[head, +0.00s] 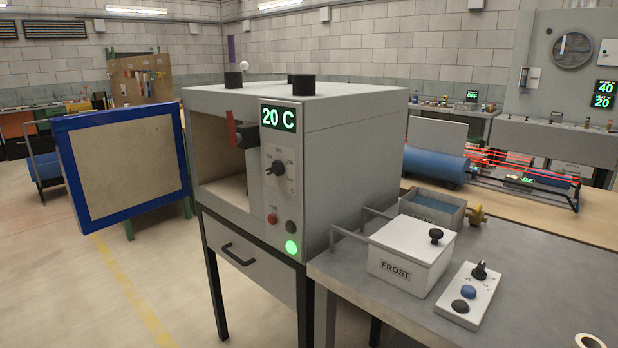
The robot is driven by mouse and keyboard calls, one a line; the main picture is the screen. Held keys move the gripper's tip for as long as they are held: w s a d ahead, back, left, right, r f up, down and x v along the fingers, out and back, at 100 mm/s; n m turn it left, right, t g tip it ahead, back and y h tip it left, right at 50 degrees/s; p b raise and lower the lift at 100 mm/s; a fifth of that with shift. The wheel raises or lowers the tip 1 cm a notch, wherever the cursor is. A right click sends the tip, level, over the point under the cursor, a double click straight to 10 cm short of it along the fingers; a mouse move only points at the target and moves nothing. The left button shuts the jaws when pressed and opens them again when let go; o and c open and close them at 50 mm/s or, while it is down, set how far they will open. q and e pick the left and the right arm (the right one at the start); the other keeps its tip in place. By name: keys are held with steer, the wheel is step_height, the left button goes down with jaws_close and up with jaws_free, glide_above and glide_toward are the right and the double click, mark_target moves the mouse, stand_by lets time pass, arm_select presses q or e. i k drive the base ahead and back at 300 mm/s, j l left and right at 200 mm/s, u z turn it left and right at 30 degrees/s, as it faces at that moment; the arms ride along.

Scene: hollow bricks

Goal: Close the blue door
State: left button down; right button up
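The blue door (124,165) is a panel with a blue frame and a beige inner face. It stands swung wide open to the left of a grey cabinet oven (350,135). The oven's chamber (221,150) is open at the front and looks empty in the part that shows. A small red part on a dark block (237,133) sits at the right edge of the opening. The oven's display (279,117) reads 20 C, and a green light (291,246) glows below. Neither of my grippers shows in the head view.
A grey table (450,320) at the right holds a white FROST box (411,255), an open tray (432,206) and a control box with knobs (468,295). A drawer with a handle (238,255) is under the oven. The floor at the front left is clear.

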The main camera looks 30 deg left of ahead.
mark_target(118, 165)
steer(key=j+z, duration=0.1)
steer(key=j, duration=1)
steer(key=j+z, duration=0.15)
steer(key=j, duration=0.45)
steer(key=k+j+z, duration=0.1)
steer(key=j, duration=1)
steer(key=k+j+z, duration=0.15)
steer(key=j, duration=0.95)
steer(key=k+j+z, duration=0.15)
steer(key=j, duration=0.4)
steer(key=j+z, duration=0.2)
steer(key=j, duration=0.75)
steer(key=i+j, duration=0.1)
steer(key=j, duration=0.5)
steer(key=i+j+z, duration=0.1)
steer(key=j, duration=0.55)
